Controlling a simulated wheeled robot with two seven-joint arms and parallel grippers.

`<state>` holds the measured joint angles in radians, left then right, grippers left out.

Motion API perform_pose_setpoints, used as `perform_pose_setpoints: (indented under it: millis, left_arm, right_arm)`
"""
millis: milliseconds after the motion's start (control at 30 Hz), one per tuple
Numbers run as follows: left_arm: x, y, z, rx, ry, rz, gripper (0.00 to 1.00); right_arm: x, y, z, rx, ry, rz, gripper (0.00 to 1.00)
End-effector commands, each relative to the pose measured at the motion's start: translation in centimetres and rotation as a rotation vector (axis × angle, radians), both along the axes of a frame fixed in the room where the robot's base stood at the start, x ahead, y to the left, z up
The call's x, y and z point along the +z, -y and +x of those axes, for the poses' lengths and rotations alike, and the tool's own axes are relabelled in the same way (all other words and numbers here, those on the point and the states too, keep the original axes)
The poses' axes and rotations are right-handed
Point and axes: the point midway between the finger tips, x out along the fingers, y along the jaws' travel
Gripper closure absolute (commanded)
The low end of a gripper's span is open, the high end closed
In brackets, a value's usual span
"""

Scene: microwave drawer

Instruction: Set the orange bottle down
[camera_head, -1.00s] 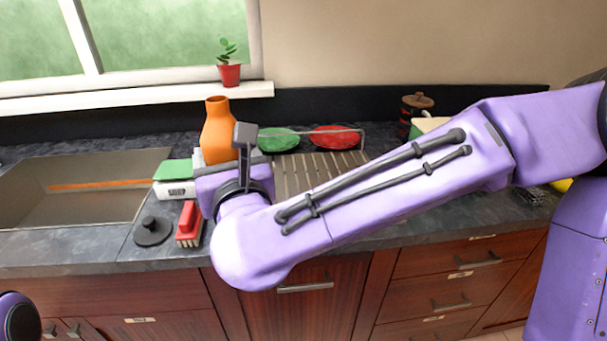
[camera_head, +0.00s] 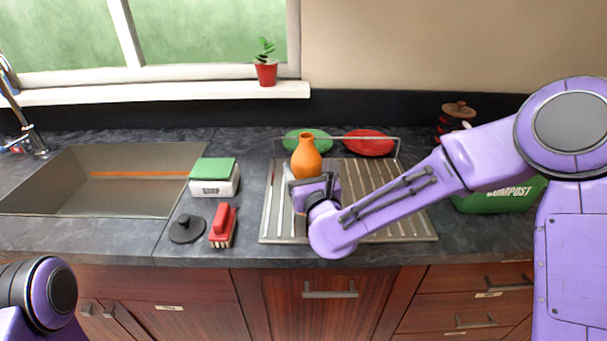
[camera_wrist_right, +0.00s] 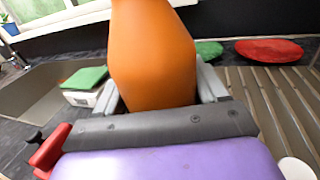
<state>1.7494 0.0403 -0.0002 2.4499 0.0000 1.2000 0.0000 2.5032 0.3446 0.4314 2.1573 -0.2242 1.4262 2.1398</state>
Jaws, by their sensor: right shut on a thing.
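The orange bottle (camera_head: 306,158) is upright over the left part of the metal draining rack (camera_head: 408,222). It also fills the middle of the right wrist view (camera_wrist_right: 153,55). My right gripper (camera_head: 309,182) is shut on the bottle, with one grey finger on each side of it. The bottle's base is hidden behind the gripper, so I cannot tell whether it touches the rack. My left gripper is not in view; only part of my left arm shows at lower left.
A green plate (camera_head: 308,138) and a red plate (camera_head: 369,142) stand at the rack's back. Left of the rack are a green-topped scale (camera_head: 214,178), a red brush (camera_head: 223,226), a black stopper (camera_head: 187,229) and the sink (camera_head: 100,200). A green compost bin (camera_head: 497,198) stands right.

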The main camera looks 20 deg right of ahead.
Motion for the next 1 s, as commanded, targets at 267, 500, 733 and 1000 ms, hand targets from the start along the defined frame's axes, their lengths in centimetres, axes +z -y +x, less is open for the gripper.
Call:
perform_pose_setpoints:
  millis: [267, 500, 733, 1000]
  left_arm:
    - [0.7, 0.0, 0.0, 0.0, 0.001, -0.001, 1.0]
    - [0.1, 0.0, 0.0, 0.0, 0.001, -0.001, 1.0]
    - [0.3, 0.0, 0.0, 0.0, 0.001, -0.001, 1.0]
    - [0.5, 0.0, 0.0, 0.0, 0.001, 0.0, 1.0]
  right_arm:
    - [-1.8, -0.2, 0.0, 0.002, 0.001, 0.001, 0.58]
    - [-2.4, -0.2, 0.0, 0.002, 0.0, 0.001, 0.58]
    - [-2.2, -0.2, 0.0, 0.002, 0.0, 0.0, 0.03]
    - [-1.9, -0.2, -0.6, 0.003, -0.001, 0.001, 0.03]
